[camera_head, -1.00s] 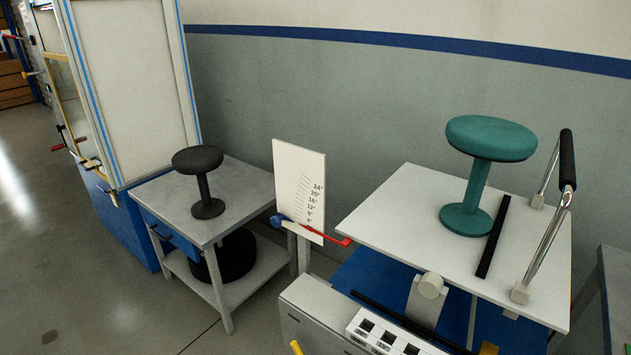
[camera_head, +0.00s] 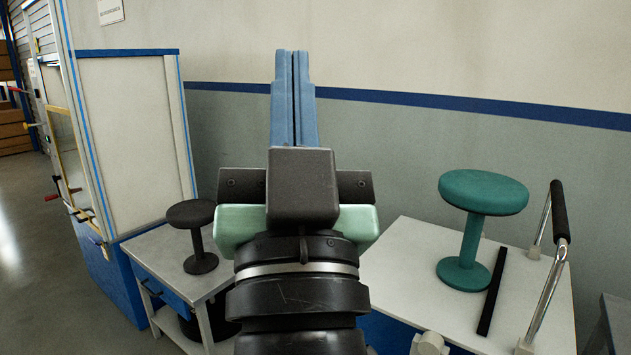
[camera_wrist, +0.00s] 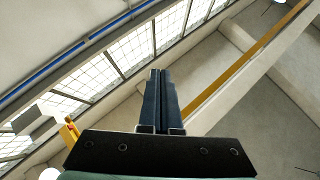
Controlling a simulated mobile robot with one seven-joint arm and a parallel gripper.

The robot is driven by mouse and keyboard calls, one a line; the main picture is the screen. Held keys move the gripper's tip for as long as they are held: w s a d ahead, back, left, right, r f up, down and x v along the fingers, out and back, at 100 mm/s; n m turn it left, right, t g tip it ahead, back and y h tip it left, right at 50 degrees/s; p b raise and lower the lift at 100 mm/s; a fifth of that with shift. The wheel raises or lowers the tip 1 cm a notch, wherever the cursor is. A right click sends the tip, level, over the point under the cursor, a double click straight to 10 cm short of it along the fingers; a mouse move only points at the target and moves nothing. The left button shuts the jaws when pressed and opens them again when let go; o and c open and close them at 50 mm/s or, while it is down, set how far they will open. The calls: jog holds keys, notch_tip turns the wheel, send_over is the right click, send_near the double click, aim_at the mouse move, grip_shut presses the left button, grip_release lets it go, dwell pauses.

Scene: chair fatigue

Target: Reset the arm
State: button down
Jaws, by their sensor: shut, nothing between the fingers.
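My gripper (camera_head: 293,65) stands upright in the middle of the head view, its two blue fingers pressed together and pointing up, with nothing between them. It also shows in the wrist view (camera_wrist: 158,78), shut, against the ceiling and high windows. My gripper and wrist hide the middle of the scene behind them, including the angle scale board.
A teal stool (camera_head: 483,195) stands upright on the white tilt platform (camera_head: 420,248) at the right, beside a black strip (camera_head: 491,291) and a handrail (camera_head: 547,270). A dark stool (camera_head: 197,222) stands on a grey table (camera_head: 158,243) at the left.

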jog(key=s+r+h+p, duration=0.1)
jog(key=s+r+p, duration=0.1)
jog(key=r+p, duration=0.5)
jog(key=s+d+r+t+p, duration=0.1)
jog(key=s+r+p, duration=0.2)
jog(key=r+p, duration=0.5)
notch_tip(320, 180, up, 4)
jog(key=shift+d+r+h, duration=0.1)
jog(key=shift+d+h, duration=0.2)
jog(key=shift+h, duration=0.1)
